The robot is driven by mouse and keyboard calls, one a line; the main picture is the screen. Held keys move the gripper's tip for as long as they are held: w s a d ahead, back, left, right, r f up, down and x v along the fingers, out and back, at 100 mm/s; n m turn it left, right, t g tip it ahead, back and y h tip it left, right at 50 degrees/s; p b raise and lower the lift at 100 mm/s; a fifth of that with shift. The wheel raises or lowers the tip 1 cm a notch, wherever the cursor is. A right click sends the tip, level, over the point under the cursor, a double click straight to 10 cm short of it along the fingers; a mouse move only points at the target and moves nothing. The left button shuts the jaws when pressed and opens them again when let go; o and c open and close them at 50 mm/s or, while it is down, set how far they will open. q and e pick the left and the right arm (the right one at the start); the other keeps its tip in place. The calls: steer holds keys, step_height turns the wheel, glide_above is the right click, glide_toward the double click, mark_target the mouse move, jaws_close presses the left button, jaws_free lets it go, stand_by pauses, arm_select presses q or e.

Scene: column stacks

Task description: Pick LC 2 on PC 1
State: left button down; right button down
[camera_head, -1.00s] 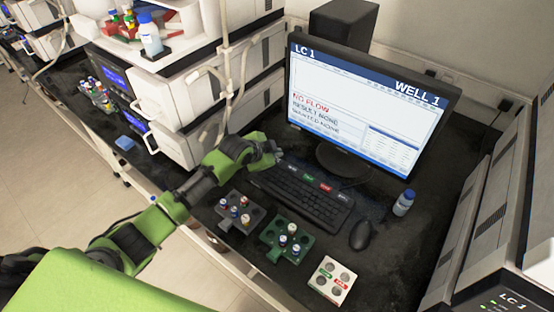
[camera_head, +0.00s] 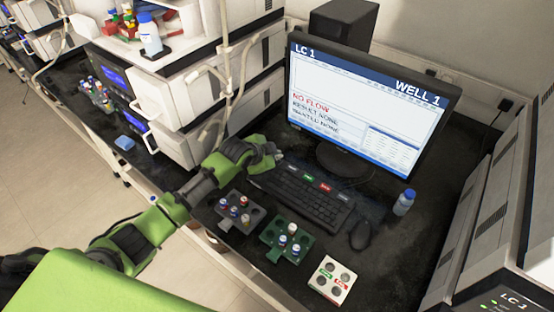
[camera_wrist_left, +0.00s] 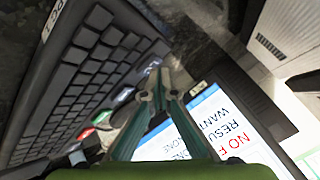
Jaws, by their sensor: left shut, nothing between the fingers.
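The PC monitor (camera_head: 365,95) shows "LC 1", "WELL 1" and red "NO FLOW" text. Its black keyboard (camera_head: 300,197) lies in front of it, with coloured label keys along the far edge: a green key (camera_head: 308,178), a red key (camera_head: 326,187) and pale ones. In the left wrist view, the keyboard (camera_wrist_left: 75,85) has a "PC 1" mark at its corner. My left gripper (camera_head: 276,153) is shut and empty at the keyboard's far left end, near the pale label key. The wrist view shows its fingertips (camera_wrist_left: 158,75) close together beside that key; contact cannot be told. My right gripper is not in view.
A grey vial rack (camera_head: 256,214), a green vial rack (camera_head: 270,238) and a white holder (camera_head: 346,273) stand in front of the keyboard. A mouse (camera_head: 361,235) and a blue-capped bottle (camera_head: 404,203) are to the right. Instrument stacks flank the desk.

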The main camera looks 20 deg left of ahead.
arm_select(q)
steer(key=shift+f, duration=0.35)
stand_by(0.4)
steer(key=shift+r, duration=0.15)
steer(key=shift+r+p, duration=0.75)
steer(key=shift+p, duration=0.1)
step_height(320, 180, up, 5)
steer(key=p, duration=0.5)
stand_by(0.5)
